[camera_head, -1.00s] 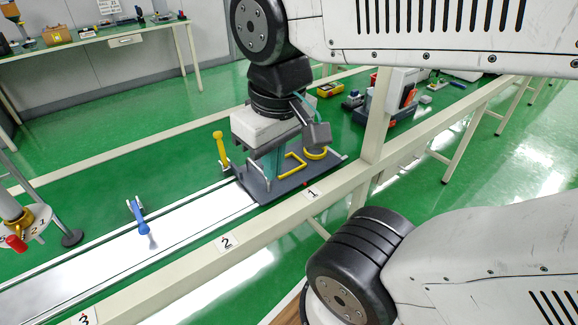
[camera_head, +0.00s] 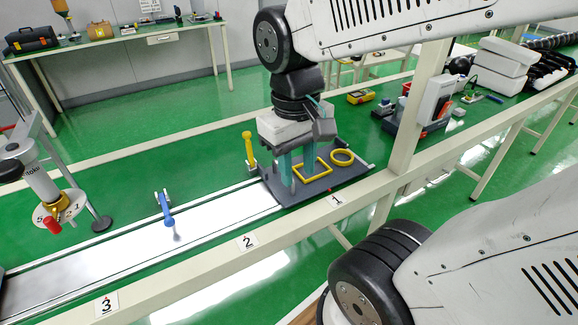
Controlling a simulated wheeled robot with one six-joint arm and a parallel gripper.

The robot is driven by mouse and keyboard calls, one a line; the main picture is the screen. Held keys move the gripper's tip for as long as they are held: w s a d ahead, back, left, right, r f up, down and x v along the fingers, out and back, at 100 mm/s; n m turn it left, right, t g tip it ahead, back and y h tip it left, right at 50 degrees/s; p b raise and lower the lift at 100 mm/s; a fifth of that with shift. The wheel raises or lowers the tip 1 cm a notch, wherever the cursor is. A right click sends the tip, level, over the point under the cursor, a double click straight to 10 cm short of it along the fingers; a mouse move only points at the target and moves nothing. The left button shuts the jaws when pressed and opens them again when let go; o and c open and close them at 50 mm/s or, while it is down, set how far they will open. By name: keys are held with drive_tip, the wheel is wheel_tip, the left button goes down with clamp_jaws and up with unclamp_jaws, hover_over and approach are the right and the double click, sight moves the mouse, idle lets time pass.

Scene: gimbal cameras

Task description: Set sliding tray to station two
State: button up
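The sliding tray (camera_head: 322,188) is a dark grey plate on the rail, beside the label 1 (camera_head: 336,200). It carries a yellow square frame (camera_head: 312,170) and a yellow ring (camera_head: 342,157). A yellow upright handle (camera_head: 249,149) stands at its left end. My gripper (camera_head: 298,176) points down over the left part of the tray, with its teal fingers apart. Whether the fingertips touch the tray is unclear. The label 2 (camera_head: 248,241) is on the front beam, left of the label 1.
The label 3 (camera_head: 107,304) is farther left. A post (camera_head: 416,110) rises right of the tray. A white device with a numbered disc (camera_head: 50,205) stands at left.

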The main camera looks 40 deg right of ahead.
drive_tip(key=w+d+f+h, duration=0.1)
drive_tip(key=w+d+f, duration=0.3)
drive_tip(key=w, duration=0.3)
drive_tip(key=w+d+f+m, duration=0.1)
drive_tip(key=w+d+f, duration=0.25)
drive_tip(key=w, duration=0.35)
drive_tip(key=w+d+f+h, duration=0.1)
drive_tip(key=w+d+f, duration=0.2)
drive_tip(key=w+f, duration=0.25)
drive_tip(key=f, duration=0.2)
drive_tip(key=d+f, duration=0.1)
drive_tip(key=f, duration=0.3)
drive_tip(key=shift+w+d+f, duration=0.3)
drive_tip(key=shift+w+d, duration=0.05)
clamp_jaws()
